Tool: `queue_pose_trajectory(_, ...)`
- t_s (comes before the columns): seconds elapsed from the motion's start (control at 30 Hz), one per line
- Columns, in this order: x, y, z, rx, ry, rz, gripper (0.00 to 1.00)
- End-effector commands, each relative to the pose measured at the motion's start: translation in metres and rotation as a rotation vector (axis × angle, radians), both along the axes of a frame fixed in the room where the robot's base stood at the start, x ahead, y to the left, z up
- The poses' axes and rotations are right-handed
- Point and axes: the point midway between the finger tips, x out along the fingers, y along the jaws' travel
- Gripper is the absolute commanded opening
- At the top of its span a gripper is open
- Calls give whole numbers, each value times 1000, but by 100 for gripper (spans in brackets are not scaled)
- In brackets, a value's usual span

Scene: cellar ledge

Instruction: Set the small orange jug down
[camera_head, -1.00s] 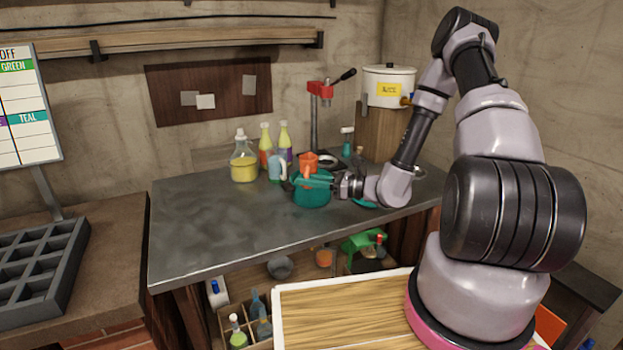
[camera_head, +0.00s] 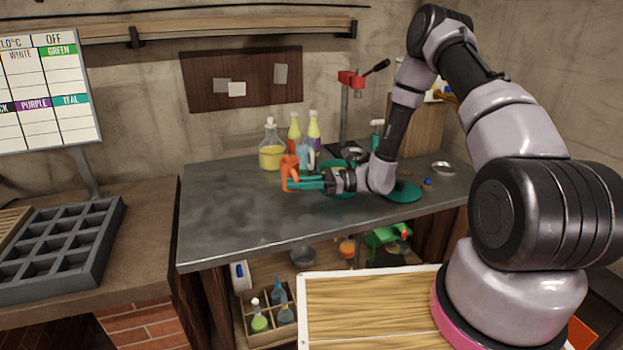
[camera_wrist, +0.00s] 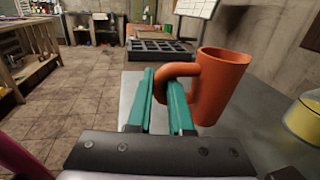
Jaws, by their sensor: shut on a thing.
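The small orange jug (camera_head: 289,172) is upright at the end of my gripper (camera_head: 296,184), over the left-middle part of the grey ledge (camera_head: 230,222). In the wrist view the orange jug (camera_wrist: 219,85) stands to the right of my gripper (camera_wrist: 165,88). The teal fingers are shut on its handle, which loops between them. The jug's base is partly out of sight, and I cannot tell whether it touches the ledge.
A flask of yellow liquid (camera_head: 271,152) and several bottles (camera_head: 313,132) stand behind the jug. A teal bowl (camera_head: 338,188) is partly hidden behind my gripper, and a teal disc (camera_head: 403,191) lies further right. The ledge's left and front are clear.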

Motion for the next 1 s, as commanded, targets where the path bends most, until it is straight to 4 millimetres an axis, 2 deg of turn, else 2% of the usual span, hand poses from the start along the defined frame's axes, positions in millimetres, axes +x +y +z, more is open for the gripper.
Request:
queue_pose_trajectory(0.17, -1, 2, -12, -2, 2, 11, 0)
queue_pose_trajectory(0.6, -1, 2, -58, 0, 3, 9, 0)
queue_pose_trajectory(1.0, 0, 1, -71, -1, 0, 9, 0)
